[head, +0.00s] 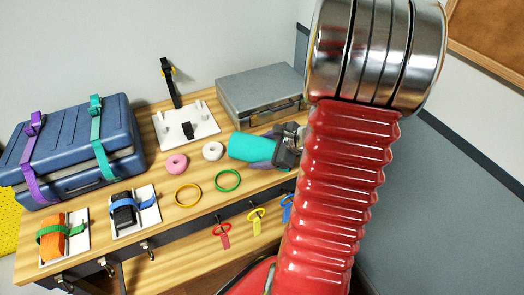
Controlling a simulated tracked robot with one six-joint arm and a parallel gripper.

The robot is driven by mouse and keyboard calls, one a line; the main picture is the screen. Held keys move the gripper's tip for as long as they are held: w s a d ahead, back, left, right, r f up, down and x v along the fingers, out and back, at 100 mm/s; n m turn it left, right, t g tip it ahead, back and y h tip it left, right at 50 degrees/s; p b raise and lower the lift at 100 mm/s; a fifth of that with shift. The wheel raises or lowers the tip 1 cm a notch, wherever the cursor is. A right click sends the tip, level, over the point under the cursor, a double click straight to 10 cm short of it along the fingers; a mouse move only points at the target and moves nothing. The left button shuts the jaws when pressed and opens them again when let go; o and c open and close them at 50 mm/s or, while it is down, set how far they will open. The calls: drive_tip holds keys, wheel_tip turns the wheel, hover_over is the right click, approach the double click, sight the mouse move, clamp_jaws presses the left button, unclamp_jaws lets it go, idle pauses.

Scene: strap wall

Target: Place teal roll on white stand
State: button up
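The teal roll (250,148) lies on its side at the right part of the wooden table. My gripper (285,147) is at the roll's right end, and its jaws overlap that end. The fingertips are small and partly hidden, so I cannot tell whether they are closed on the roll. A purple-grey shape (262,164) shows just below the roll. Two more white stands (82,216) and (153,192) hold an orange roll and a black roll.
A blue case (62,135) with purple and teal straps stands at left, a grey case (262,92) at back right. Pink (176,164) and white (212,151) rings, plus yellow (188,195) and green (227,180) hoops, lie between. Coloured tags (222,233) hang at the front edge.

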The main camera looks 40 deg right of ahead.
drive_tip(key=c, duration=0.8)
drive_tip(key=shift+r, duration=0.1)
drive_tip(key=shift+r, duration=4.95)
